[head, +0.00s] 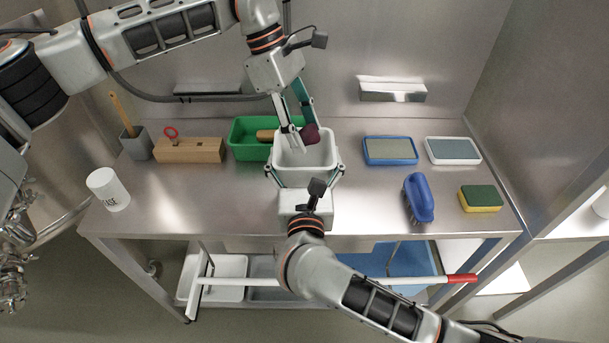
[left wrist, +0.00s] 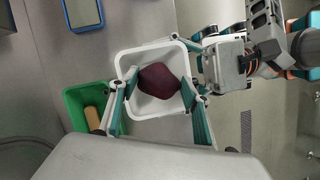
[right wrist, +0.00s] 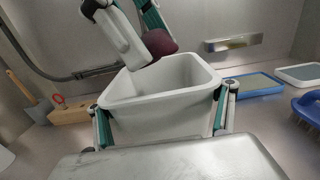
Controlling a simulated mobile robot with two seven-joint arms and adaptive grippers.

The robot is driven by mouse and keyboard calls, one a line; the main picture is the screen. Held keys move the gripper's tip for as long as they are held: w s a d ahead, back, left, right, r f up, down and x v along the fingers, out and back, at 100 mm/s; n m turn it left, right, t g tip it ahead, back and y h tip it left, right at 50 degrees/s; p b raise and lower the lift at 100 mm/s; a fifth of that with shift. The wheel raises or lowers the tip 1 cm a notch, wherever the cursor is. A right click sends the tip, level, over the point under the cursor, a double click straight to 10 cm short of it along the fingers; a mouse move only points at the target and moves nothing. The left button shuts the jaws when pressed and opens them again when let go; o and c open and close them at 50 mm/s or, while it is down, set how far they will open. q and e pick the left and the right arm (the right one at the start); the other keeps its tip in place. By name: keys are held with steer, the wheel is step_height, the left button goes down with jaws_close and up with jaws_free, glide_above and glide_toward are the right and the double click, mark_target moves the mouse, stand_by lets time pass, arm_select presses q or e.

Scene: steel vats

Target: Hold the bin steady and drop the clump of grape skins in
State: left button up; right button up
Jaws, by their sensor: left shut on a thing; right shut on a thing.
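The white bin (head: 305,178) stands upright on the steel table. My right gripper (head: 305,172) is shut on it from the near side, one finger against each side wall; both fingers also show in the right wrist view (right wrist: 162,118). The dark purple clump of grape skins (head: 311,135) is in my left gripper (head: 303,138), which is shut on it. In the left wrist view the clump (left wrist: 158,80) appears within the outline of the bin's rim (left wrist: 150,49). In the right wrist view the clump (right wrist: 160,42) is above the rim of the bin (right wrist: 160,120). The bin's floor is mostly hidden.
A green tray (head: 247,150) with a tan-handled thing stands close left of the bin. Further left are a wooden block (head: 190,150), a grey pot (head: 136,145) and a white cup (head: 108,190). Two pads (head: 390,151), a blue brush (head: 418,198) and a sponge (head: 480,199) lie right.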

arm_select(q)
steer(key=o, duration=1.1)
steer(key=shift+c, duration=0.2)
steer(key=v, duration=1.2)
arm_select(e)
steer(key=o, duration=0.9)
steer(key=shift+c, duration=0.2)
steer(key=shift+s, duration=0.1)
